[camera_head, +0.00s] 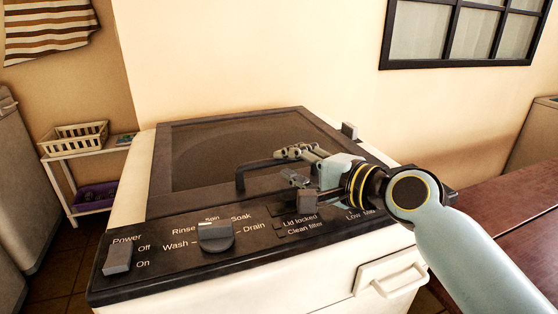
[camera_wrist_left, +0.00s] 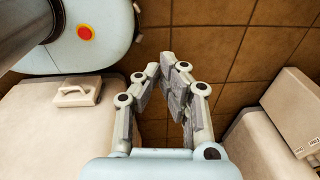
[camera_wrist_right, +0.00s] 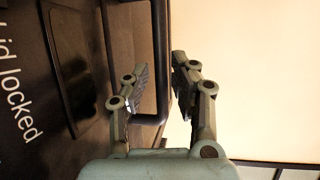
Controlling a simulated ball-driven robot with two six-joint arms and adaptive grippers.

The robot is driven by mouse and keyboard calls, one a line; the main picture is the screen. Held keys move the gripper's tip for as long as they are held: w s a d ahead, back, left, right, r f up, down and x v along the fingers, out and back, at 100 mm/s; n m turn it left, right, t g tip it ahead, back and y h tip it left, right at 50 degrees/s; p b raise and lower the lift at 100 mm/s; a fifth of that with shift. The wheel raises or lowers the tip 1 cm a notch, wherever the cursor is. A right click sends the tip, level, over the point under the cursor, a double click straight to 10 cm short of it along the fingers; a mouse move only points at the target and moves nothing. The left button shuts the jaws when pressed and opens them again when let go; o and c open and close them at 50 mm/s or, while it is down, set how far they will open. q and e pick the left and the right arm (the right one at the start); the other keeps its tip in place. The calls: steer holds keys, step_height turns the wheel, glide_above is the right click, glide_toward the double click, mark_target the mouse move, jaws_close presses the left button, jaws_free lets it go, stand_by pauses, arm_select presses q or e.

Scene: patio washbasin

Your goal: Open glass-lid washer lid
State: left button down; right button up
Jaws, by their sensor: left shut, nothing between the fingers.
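The washer (camera_head: 330,270) is white with a dark control panel. Its dark-framed glass lid (camera_head: 230,148) lies shut on top. A black bar handle (camera_head: 258,164) stands up from the lid's front edge; it also shows in the right wrist view (camera_wrist_right: 161,40). My right gripper (camera_head: 286,165) is at the handle's right part, fingers apart. In the right wrist view the bar runs between the open fingers (camera_wrist_right: 160,68); I cannot tell whether either touches it. My left gripper (camera_wrist_left: 168,66) is shut and empty, over the floor beside the washer, and out of the head view.
The panel has a grey knob (camera_head: 216,237) and a power switch (camera_head: 117,259) close in front of the lid. A shelf with a basket (camera_head: 75,137) stands at left. A brown wooden table (camera_head: 500,220) is at right. A wall rises behind the washer.

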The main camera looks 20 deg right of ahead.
mark_target(284, 163)
steer(key=shift+x, duration=1.65)
steer(key=shift+s, duration=0.1)
steer(key=shift+c, duration=0.3)
jaws_close()
